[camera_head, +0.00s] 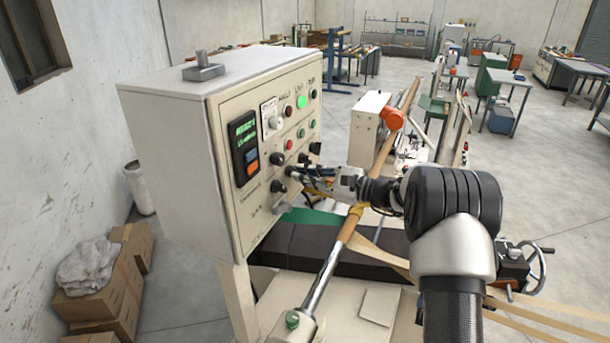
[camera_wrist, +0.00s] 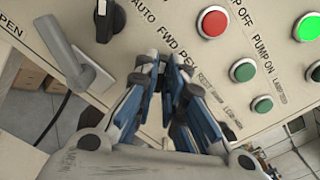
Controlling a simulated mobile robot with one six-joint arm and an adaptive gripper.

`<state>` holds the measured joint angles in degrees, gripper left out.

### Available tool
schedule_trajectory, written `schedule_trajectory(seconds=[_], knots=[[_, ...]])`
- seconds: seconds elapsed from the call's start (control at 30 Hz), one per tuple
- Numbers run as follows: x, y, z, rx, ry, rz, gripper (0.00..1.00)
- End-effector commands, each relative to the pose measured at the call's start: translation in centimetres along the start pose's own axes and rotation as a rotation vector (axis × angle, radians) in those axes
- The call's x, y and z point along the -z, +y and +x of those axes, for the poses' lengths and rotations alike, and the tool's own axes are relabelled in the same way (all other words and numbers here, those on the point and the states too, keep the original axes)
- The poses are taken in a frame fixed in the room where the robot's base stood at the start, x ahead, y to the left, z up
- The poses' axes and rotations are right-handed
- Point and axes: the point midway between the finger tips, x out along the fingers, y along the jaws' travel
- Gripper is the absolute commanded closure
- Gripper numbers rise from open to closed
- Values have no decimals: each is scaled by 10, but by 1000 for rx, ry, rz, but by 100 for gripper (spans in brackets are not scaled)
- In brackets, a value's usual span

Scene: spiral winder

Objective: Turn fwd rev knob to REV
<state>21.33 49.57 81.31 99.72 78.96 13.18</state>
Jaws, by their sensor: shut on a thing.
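The fwd rev knob is almost wholly hidden between my fingertips, below the printed FWD REV label (camera_wrist: 176,50) in the wrist view. My gripper (camera_wrist: 164,70) has its blue and dark fingers closed on the knob, at the face of the cream control panel (camera_wrist: 225,75). Which way the knob points cannot be seen. In the head view my gripper (camera_head: 296,171) reaches in from the right to the lower part of the panel (camera_head: 240,215), and the knob cannot be made out there.
A black selector knob (camera_wrist: 107,20) and a grey lever (camera_wrist: 66,48) are left of my fingers in the wrist view. Red (camera_wrist: 213,22) and green (camera_wrist: 242,70) buttons are to the right. In the head view, a long roller bar (camera_head: 330,263) lies below my arm.

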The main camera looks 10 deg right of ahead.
Motion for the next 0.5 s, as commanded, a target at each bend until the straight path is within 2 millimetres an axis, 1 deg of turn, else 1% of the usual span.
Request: schedule_trajectory(seconds=[0.27,0.5], knots=[[0,0,0,0,0,40,100],[-1,-2,0,0,0,178,100]])
